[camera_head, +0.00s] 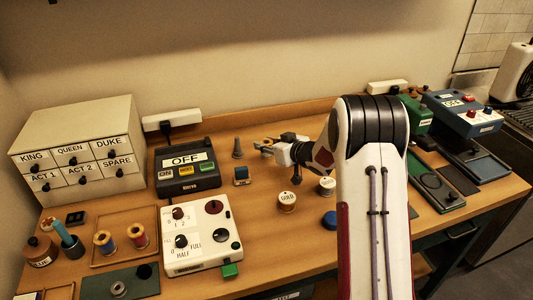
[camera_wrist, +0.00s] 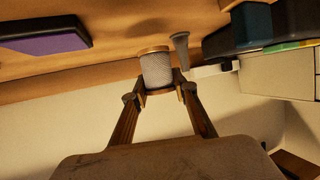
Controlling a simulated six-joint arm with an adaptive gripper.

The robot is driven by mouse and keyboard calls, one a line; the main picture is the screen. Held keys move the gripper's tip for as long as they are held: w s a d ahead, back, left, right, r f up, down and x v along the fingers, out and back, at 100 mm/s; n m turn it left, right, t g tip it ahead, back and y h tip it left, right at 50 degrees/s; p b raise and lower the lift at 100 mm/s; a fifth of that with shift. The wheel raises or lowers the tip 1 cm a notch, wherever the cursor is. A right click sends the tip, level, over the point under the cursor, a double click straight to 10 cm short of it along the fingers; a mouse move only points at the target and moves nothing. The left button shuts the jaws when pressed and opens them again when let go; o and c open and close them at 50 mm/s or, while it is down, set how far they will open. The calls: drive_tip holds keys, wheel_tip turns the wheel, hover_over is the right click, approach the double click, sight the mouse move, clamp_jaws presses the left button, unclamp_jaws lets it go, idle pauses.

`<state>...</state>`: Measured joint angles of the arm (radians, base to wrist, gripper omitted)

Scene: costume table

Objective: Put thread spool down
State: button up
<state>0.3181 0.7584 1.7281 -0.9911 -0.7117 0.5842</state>
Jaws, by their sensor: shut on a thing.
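My gripper (camera_head: 265,146) is shut on a thread spool toward the back middle of the table. In the wrist view, the spool (camera_wrist: 155,70) has pale grey thread and wooden ends, and sits between both fingertips. The picture is turned over there. In the head view the spool is small and partly covered by the fingers. I cannot tell whether it touches the tabletop. Two other spools, one with orange-red thread (camera_head: 138,236) and one with yellowish and blue tones (camera_head: 105,242), stand in a shallow wooden tray (camera_head: 151,210) at the front left.
A grey cone-shaped piece (camera_head: 237,150) stands close left of my gripper. The OFF box (camera_head: 188,181), a white dial panel (camera_head: 196,250) and labelled drawers (camera_head: 85,125) are left. The GOLD jar (camera_head: 287,204) and blue lid (camera_head: 330,219) are in front. Bare wood (camera_head: 265,240) lies between.

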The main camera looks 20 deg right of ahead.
sight(269, 156)
drive_tip(key=shift+f, duration=0.1)
drive_tip(key=shift+f, duration=1.7)
drive_tip(key=shift+f, duration=0.2)
drive_tip(key=o, duration=1.1)
drive_tip(key=shift+r, duration=0.15)
drive_tip(key=shift+v, duration=6)
drive_tip(key=shift+r, duration=0.1)
